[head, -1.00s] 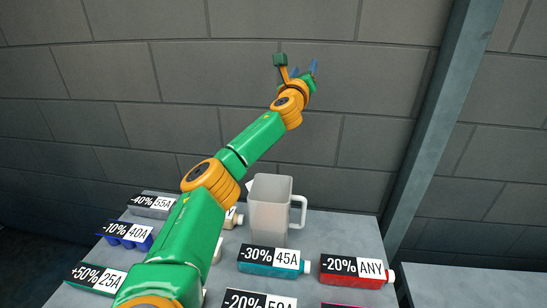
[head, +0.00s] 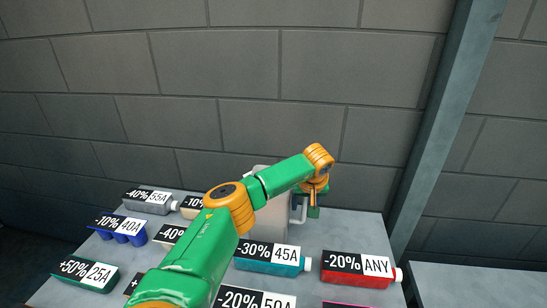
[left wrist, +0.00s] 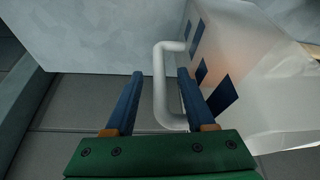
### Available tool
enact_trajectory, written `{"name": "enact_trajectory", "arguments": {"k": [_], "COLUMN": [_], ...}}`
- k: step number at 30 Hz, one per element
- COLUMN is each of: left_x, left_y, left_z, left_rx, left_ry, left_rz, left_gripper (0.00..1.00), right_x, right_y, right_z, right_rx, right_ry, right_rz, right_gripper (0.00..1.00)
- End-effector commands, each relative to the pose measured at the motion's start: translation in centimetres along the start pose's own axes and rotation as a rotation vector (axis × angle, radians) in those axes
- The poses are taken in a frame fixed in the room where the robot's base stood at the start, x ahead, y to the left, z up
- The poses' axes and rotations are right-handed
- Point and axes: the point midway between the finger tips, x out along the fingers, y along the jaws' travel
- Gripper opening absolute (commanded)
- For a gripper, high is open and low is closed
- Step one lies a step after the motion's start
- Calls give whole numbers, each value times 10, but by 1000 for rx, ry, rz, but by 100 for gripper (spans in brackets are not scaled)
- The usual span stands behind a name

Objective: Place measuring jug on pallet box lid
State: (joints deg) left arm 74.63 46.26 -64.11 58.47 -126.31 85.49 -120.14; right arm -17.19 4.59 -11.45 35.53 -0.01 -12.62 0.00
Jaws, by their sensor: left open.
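The measuring jug (head: 272,224) is a pale translucent jug standing upright on the grey table, partly hidden behind my left arm in the head view. Its handle (head: 299,212) is on its right side. My left gripper (head: 314,208) points down beside the handle. In the left wrist view the open left gripper (left wrist: 160,72) has its two blue fingers apart with the jug handle (left wrist: 160,95) between them. The jug body with dark blue marks (left wrist: 235,65) is right of the fingers. No pallet box lid can be made out. My right gripper is out of view.
A brick wall stands behind. Another grey surface (head: 470,285) is at right.

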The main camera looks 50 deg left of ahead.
Motion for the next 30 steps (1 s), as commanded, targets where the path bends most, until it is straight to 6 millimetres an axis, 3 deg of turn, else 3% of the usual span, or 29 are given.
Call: {"name": "enact_trajectory", "arguments": {"k": [3, 9, 15, 30], "left_x": [11, 12, 11, 11], "left_y": [0, 0, 0, 0], "left_z": [0, 0, 0, 0], "left_rx": [0, 0, -1, -1], "left_ry": [-1, 1, 0, 0], "left_rz": [0, 2, 2, 2], "left_gripper": [55, 52, 0, 0], "right_x": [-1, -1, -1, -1], "right_y": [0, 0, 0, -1], "right_z": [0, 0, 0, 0], "right_rx": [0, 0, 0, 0], "right_ry": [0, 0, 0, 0], "right_rz": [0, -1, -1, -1], "right_gripper": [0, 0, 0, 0]}}
